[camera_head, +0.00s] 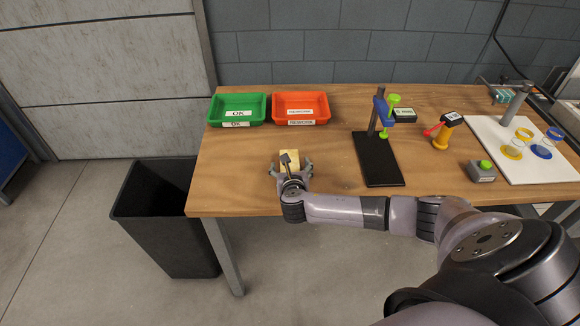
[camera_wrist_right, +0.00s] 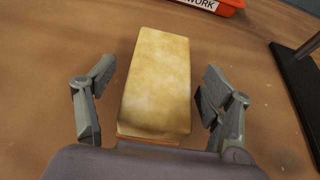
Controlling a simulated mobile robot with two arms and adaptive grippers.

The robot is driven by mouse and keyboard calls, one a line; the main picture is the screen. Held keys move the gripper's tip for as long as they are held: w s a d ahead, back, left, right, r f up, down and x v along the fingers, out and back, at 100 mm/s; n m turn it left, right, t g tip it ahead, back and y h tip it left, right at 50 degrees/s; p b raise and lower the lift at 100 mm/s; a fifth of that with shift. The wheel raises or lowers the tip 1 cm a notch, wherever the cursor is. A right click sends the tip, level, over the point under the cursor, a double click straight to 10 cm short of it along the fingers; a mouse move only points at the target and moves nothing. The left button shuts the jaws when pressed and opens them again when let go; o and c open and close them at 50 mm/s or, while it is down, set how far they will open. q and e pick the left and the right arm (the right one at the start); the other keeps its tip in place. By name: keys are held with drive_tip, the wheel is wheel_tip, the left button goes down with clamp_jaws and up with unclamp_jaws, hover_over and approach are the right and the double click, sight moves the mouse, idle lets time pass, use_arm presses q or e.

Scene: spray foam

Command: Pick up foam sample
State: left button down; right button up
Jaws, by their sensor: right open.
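The foam sample (camera_wrist_right: 157,82) is a pale yellow block with whitish patches. It lies on the wooden table near the front left part, partly hidden by my gripper in the head view, where its top (camera_head: 288,157) shows. My right gripper (camera_wrist_right: 151,88) is open, with one finger on each side of the block and a gap visible on both sides. In the head view my right gripper (camera_head: 290,166) reaches over the table from the right. My left gripper is not in view.
A green OK tray (camera_head: 238,97) and an orange-red rework tray (camera_head: 300,95) stand behind the sample. A black-based stand (camera_head: 378,165) is to the right. A white board (camera_head: 520,150) with ring-shaped items lies far right. A black bin (camera_head: 150,210) stands left of the table.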

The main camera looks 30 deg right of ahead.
drive_tip(key=shift+x, duration=0.85)
drive_tip(key=c, duration=1.2)
drive_tip(key=shift+c, duration=0.5)
drive_tip(key=shift+r, duration=0.1)
